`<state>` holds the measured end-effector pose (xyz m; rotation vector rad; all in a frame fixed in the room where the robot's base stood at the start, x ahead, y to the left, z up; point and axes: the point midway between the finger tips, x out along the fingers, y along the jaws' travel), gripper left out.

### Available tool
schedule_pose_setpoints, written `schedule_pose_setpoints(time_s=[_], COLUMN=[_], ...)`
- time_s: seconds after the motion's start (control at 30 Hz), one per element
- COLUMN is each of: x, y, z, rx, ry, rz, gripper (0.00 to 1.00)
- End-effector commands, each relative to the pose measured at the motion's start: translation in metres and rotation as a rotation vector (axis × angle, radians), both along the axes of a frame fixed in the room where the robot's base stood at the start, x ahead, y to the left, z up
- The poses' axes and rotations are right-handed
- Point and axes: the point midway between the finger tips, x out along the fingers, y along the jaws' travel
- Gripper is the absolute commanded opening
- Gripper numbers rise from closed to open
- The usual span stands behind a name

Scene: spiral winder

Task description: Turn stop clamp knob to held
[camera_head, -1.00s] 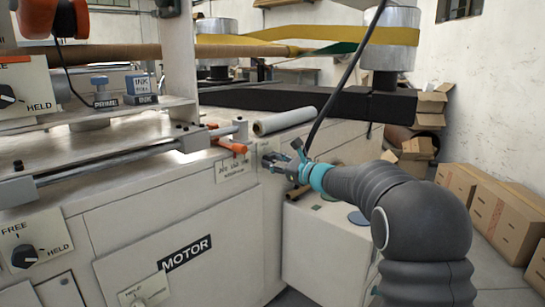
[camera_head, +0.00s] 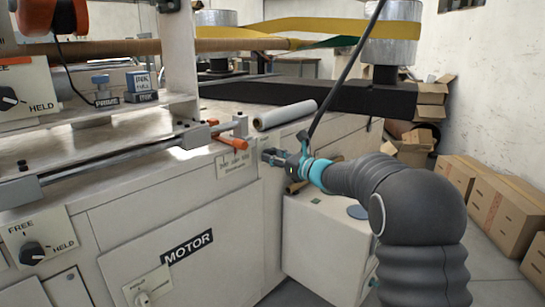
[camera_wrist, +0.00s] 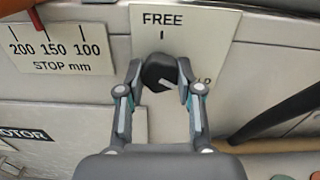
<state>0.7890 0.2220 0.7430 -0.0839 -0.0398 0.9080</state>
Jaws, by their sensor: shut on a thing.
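The stop clamp knob (camera_wrist: 157,70) is a small black knob with a pale pointer line, on a cream plate (camera_wrist: 205,30) marked FREE at the top. The HELD label at its right is mostly covered by a finger. The pointer line slants toward the right side, but its exact angle is hard to tell. My gripper (camera_wrist: 159,78) is shut on the knob, one finger at each side. In the head view my gripper (camera_head: 272,158) is against the machine's front face near its right corner, and it hides the knob.
A STOP mm scale (camera_wrist: 60,50) with a red pointer is left of the knob plate. Orange handles (camera_head: 232,141) and a white roll (camera_head: 285,115) sit above. Another FREE/HELD knob (camera_head: 33,253) is at lower left. A pale cabinet (camera_head: 325,240) stands below my arm.

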Motion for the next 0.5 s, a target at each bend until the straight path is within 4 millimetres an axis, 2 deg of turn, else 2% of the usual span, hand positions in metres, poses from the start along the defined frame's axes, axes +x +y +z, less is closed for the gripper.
schedule_pose_setpoints(time_s=[0.03, 0.07, 0.13, 0.17, 0.5], x=[0.0012, 0.0012, 0.0011, 0.0009, -0.0016], y=[-0.0024, -0.0024, -0.0021, -0.0016, -0.0004], z=[0.0009, 0.0009, 0.001, 0.001, 0.0006], rx=[0.002, 0.002, 0.002, 0.002, 0.001], ry=[0.0, 0.0, 0.0, 0.0, -0.001], rz=[-0.006, -0.006, -0.005, -0.004, 0.001], gripper=[0.01, 0.4, 0.58, 0.61, 0.61])
